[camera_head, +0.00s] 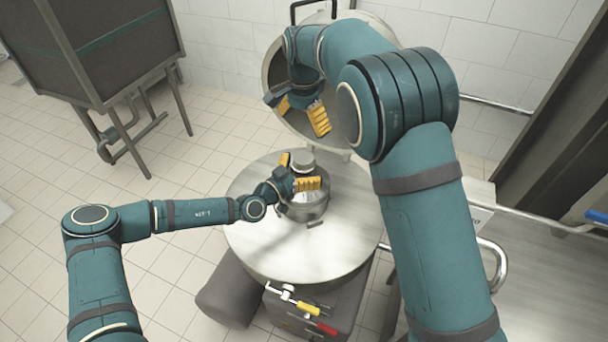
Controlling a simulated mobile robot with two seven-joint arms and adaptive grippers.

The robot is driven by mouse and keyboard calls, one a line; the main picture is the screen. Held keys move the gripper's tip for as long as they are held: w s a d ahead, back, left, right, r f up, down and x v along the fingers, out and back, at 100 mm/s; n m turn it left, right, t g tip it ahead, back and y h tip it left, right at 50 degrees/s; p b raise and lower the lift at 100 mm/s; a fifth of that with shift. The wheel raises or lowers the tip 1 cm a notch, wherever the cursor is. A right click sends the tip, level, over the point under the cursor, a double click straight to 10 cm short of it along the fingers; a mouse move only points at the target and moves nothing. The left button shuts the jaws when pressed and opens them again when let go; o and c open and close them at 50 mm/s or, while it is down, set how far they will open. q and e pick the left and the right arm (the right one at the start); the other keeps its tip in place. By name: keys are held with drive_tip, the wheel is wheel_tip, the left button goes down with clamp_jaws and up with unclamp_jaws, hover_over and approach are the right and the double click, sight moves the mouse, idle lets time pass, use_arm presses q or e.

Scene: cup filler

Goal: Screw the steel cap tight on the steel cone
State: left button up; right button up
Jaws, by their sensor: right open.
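The steel cone (309,208) stands on the round steel table top, at the middle of the head view. The steel cap (303,160) shows at its top; whether it is seated or tilted is too small to tell. My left gripper (297,173) is at the cone's upper part, with one yellow finger behind and one in front, just below the cap. The part between these fingers is mostly hidden, so I cannot tell whether they press on the cone. My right gripper (301,113) is open and empty, above and beyond the cap, apart from it.
A dark cabinet on legs (105,50) is at the back left. A rail with a blue handle (598,216) is at the right.

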use_arm(q)
drive_tip(key=v, duration=1.2)
idle(0.6)
